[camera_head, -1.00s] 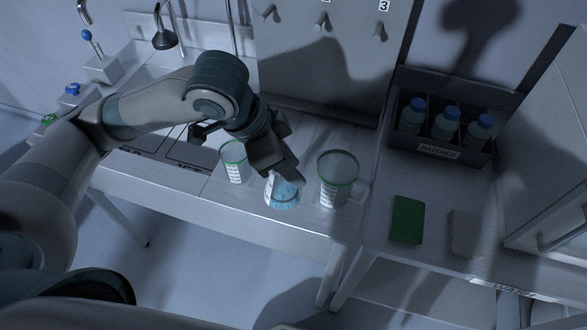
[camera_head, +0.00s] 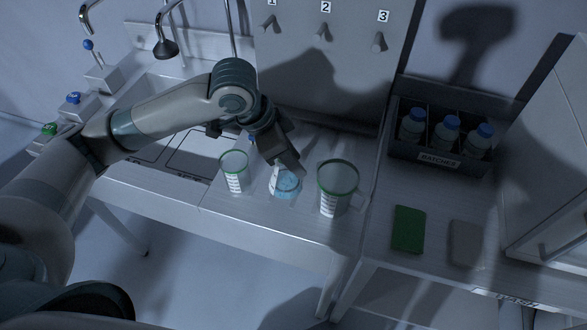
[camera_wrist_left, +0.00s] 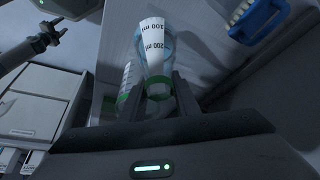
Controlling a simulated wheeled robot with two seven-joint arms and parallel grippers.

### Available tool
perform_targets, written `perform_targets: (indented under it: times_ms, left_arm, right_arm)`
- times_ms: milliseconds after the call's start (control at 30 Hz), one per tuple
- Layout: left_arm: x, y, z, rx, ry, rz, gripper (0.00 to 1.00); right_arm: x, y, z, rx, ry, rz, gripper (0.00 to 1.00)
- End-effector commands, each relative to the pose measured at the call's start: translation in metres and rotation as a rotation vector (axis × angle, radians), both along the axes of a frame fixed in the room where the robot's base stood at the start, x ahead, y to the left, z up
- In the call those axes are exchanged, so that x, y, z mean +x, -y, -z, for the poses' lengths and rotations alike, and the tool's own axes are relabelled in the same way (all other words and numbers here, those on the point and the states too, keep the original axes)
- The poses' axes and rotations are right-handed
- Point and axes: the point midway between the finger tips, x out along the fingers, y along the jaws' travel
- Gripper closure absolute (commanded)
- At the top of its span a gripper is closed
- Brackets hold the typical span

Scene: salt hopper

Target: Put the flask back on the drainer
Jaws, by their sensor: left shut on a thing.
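The flask (camera_head: 287,184) is clear with a bluish broad end and white volume marks. My left gripper (camera_head: 290,168) is shut on its neck, above the counter between two green-rimmed vessels. In the left wrist view the flask (camera_wrist_left: 155,45) has its green-banded neck between the fingers (camera_wrist_left: 160,95) and its broad end pointing away. I cannot tell whether it touches the counter. The drainer (camera_head: 335,75) is the grey upright board behind, with bare pegs numbered 1, 2 and 3. A dark part with a green light, possibly my right gripper (camera_wrist_left: 42,40), shows at the upper left of the wrist view.
A beaker (camera_head: 233,172) stands left of the flask and a handled jug (camera_head: 338,190) close on its right. The sink (camera_head: 165,95) is at left. A crate (camera_head: 438,165) of blue-capped bottles, a green pad (camera_head: 408,229) and a grey pad (camera_head: 467,243) are on the right table.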

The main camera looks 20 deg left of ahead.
Motion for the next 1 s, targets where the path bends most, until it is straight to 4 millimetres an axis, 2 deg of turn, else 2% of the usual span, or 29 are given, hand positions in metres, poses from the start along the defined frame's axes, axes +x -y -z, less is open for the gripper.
perform_targets:
  times_ms: [167,433,867,900,967,1000]
  left_arm:
    - [-0.001,0.0,0.007,0.0,-0.002,0.0,1.0]
    - [-0.001,0.0,0.037,0.0,-0.002,0.001,1.0]
    - [0.0,0.0,0.042,-0.001,0.001,0.0,1.0]
    - [0.0,0.0,0.042,0.0,0.001,0.0,0.64]
    - [0.0,0.0,0.042,0.0,0.001,0.0,0.53]
    - [0.0,0.0,0.042,0.0,0.0,0.0,0.53]
  right_arm:
    - [0.0,-0.002,-0.004,0.002,0.001,0.001,0.54]
    - [0.0,-0.005,-0.013,0.004,0.001,0.002,0.54]
    - [0.0,-0.004,-0.014,0.004,0.001,0.001,0.54]
    - [0.0,-0.004,-0.013,0.004,0.001,0.001,0.54]
    - [0.0,-0.004,-0.013,0.004,0.001,0.001,0.54]
    - [0.0,-0.004,-0.013,0.004,0.001,0.001,0.54]
